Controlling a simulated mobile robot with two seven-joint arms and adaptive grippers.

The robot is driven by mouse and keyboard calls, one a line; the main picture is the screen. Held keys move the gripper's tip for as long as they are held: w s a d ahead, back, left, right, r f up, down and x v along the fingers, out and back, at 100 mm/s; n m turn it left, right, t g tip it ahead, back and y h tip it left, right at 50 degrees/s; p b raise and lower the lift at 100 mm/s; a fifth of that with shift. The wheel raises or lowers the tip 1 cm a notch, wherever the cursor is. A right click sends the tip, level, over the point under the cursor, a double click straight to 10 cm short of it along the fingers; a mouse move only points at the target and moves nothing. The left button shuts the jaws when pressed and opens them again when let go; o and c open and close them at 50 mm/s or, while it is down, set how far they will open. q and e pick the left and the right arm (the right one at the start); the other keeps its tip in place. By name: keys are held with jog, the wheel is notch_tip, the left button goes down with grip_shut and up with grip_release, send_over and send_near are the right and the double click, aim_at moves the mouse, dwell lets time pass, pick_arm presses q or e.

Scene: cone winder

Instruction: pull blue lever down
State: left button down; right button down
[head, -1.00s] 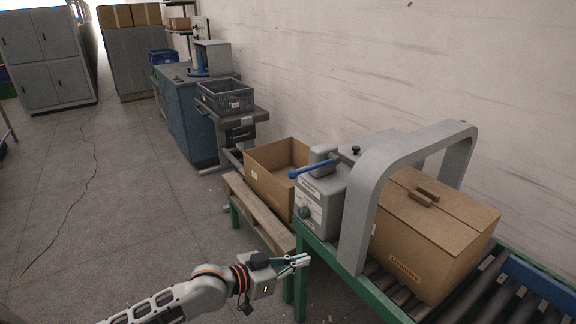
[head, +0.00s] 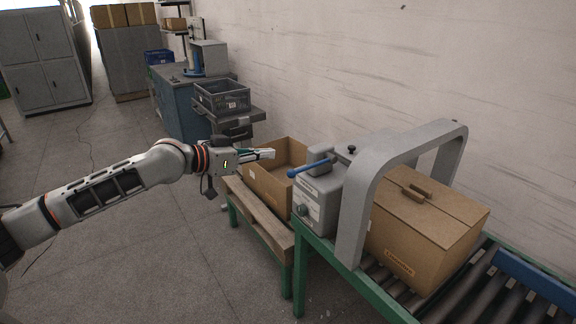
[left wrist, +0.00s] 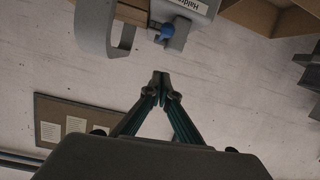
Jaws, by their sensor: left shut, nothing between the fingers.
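The blue lever (head: 309,167) sticks out to the left from the top of a grey machine box (head: 318,200) beside the conveyor. It lies nearly level, its round knob at the left end. In the left wrist view the blue knob (left wrist: 167,31) shows near the top, on the grey box. My left gripper (head: 268,153) is shut and empty, up and to the left of the knob in the head view and apart from it. Its closed fingertips (left wrist: 161,76) also show in the left wrist view. My right gripper is in neither view.
A grey arch (head: 366,205) stands over the conveyor, with a closed cardboard box (head: 440,225) under it. An open cardboard box (head: 262,182) sits on a wooden pallet-topped stand (head: 262,222) behind my left gripper. Open floor lies at left.

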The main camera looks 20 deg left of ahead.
pick_arm(q)
jog(key=shift+w+d, duration=0.1)
send_over(288, 171)
jog(key=w+d, duration=0.1)
jog(key=w, duration=0.1)
notch_tip(288, 171, down, 3)
jog(key=shift+d+r, duration=0.15)
jog(key=shift+r, duration=0.05)
jog(key=f, duration=0.1)
jog(key=s+a+f, duration=0.1)
jog(key=shift+s+f+p, duration=0.3)
jog(key=shift+p, duration=0.05)
jog(key=shift+s+a+f, duration=0.1)
jog(key=shift+s+f, duration=0.05)
jog(key=shift+f, duration=0.25)
